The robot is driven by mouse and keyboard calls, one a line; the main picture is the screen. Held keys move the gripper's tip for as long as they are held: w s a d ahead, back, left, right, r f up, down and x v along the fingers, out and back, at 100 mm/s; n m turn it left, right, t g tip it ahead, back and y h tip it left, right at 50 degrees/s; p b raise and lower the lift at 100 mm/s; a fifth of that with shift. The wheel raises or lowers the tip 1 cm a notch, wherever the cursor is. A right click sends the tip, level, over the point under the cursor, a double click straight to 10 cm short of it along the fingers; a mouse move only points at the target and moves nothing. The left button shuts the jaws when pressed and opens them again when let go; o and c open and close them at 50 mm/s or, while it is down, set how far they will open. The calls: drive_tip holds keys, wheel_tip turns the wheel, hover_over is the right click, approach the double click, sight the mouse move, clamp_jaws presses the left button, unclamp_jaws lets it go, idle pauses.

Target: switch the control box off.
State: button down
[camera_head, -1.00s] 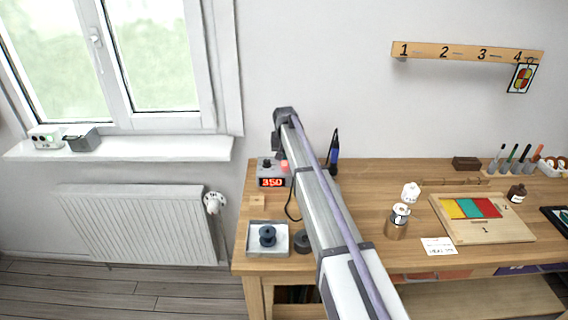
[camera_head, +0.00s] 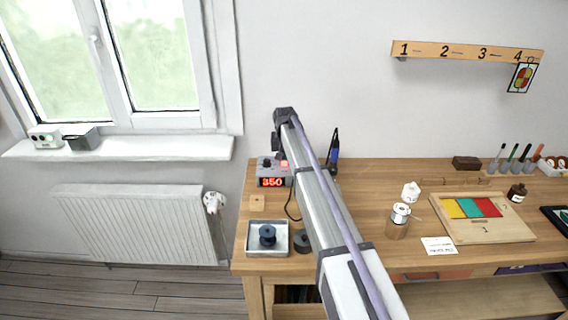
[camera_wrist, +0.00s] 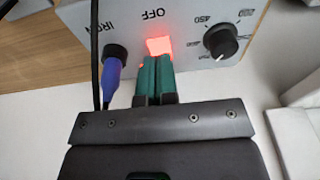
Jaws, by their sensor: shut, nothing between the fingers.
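The control box (camera_head: 265,170) stands at the left back of the workbench, and its red display reads 350. In the wrist view its grey face (camera_wrist: 190,22) shows a glowing red switch (camera_wrist: 159,46) under the word OFF, a black dial (camera_wrist: 221,41) and a blue plug (camera_wrist: 112,75) in the socket marked IRON. My gripper (camera_wrist: 155,62) is shut and empty, its green fingertips at the lower edge of the lit switch. I cannot tell whether they touch it. In the head view my arm hides the box's right side, and the fingertips cannot be made out.
A black cable (camera_wrist: 95,50) runs beside the plug, left of my fingers. A soldering iron (camera_head: 333,150) stands upright behind my arm.

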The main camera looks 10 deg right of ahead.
sight(284, 164)
drive_tip(key=shift+f+b, duration=1.05)
drive_tip(key=shift+f, duration=0.1)
idle(0.3)
wheel_tip(284, 164, up, 7)
drive_tip(key=p, duration=0.7)
drive_tip(key=shift+r, duration=0.15)
drive_tip(key=s+n+g, duration=0.1)
drive_tip(key=s+n, duration=0.1)
drive_tip(key=s, duration=4.2)
drive_tip(key=shift+s+f+g, duration=0.2)
drive_tip(key=shift+g, duration=0.2)
